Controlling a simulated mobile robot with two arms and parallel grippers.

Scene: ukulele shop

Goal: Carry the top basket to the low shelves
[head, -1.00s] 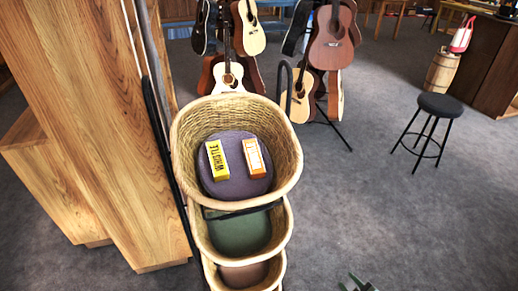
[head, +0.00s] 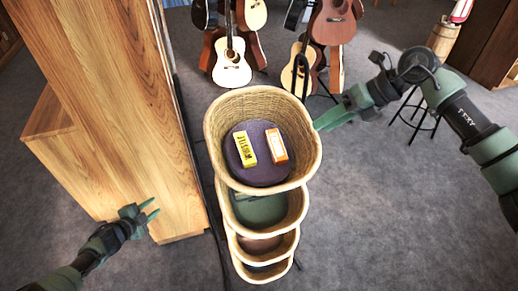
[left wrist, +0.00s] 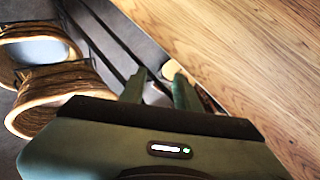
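The top basket (head: 262,102) is a woven tan basket with a purple base, at the top of a tiered stand. A yellow box (head: 245,149) and an orange-and-white box (head: 277,146) lie inside it. My right gripper (head: 328,118) is at the basket's right rim; whether it touches the rim, or is open or shut, is unclear. My left gripper (head: 152,210) is open and empty, left of the stand and lower than the top basket. Its spread fingers also show in the left wrist view (left wrist: 160,88). I cannot identify the low shelves.
Several lower baskets, including a green-based one (head: 258,208), hang below on the stand. A tall wooden cabinet (head: 110,90) stands close on the left. Guitars (head: 232,68) stand behind, and a stool (head: 420,118) is at right. The grey floor front right is clear.

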